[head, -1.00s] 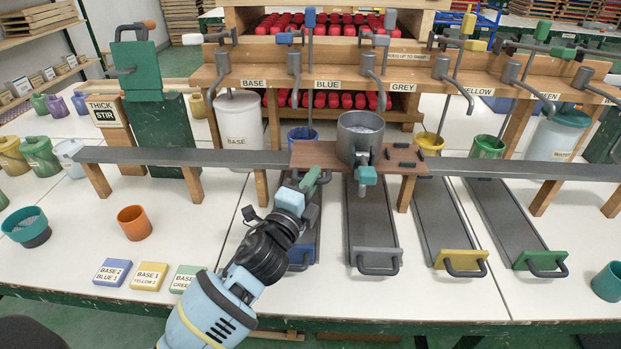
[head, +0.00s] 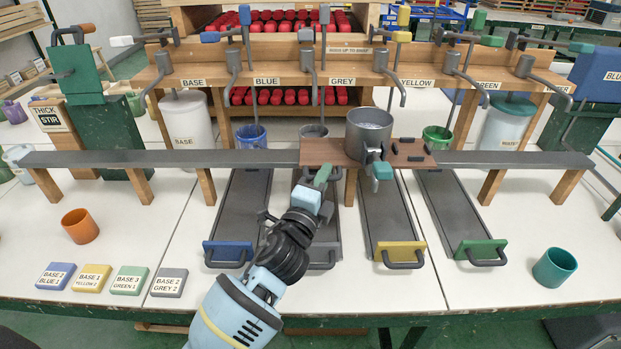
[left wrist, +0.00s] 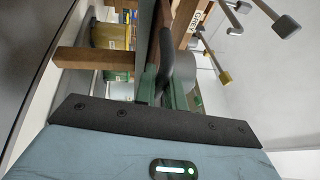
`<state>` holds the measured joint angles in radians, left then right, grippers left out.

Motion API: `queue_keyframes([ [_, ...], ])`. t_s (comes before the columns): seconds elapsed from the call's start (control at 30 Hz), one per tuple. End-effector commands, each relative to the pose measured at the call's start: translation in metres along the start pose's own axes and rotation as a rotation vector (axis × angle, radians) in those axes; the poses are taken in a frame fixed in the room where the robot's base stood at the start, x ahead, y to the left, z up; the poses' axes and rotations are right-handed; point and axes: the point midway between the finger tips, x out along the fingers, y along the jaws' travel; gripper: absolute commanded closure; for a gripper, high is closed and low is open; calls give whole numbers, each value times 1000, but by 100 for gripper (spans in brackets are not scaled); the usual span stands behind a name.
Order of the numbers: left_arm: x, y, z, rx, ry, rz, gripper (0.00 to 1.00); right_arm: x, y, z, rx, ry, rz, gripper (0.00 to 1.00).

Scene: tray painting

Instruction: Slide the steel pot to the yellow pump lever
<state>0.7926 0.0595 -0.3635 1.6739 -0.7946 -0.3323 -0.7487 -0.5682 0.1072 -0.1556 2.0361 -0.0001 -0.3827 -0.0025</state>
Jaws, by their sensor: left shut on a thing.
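The steel pot (head: 369,130) stands upright on a brown sliding board (head: 330,150) on the long grey rail. A teal-tipped fitting projects from its front. The pot is right of the GREY label and left of the YELLOW label, close to the yellow pump's spout. The yellow pump lever (head: 402,37) has a yellow end block, above and behind the pot. My left gripper (head: 320,178) is at the board's front left. In the left wrist view its green fingers are shut on a dark handle (left wrist: 180,62), seemingly the board's. My right gripper is not in view.
The grey rail (head: 510,160) continues clear to the right. Blue, yellow and green-handled trays slope towards the front, the yellow one (head: 398,252) below the pot. An orange cup (head: 80,226) and recipe blocks lie left. A teal cup (head: 554,267) stands at right.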

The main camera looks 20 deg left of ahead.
Motion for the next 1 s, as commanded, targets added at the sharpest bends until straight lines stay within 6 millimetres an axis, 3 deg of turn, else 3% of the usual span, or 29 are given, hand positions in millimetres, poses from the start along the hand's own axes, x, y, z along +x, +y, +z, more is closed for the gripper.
queue_keyframes([
  [0.4,19,1,-47,-2,2,0,100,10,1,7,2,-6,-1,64],
  [0.87,21,0,-52,0,1,0,100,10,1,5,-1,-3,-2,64],
  [0.9,21,0,-52,0,1,0,87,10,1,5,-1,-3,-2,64],
  [1.0,21,0,-52,0,1,0,74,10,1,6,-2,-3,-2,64],
])
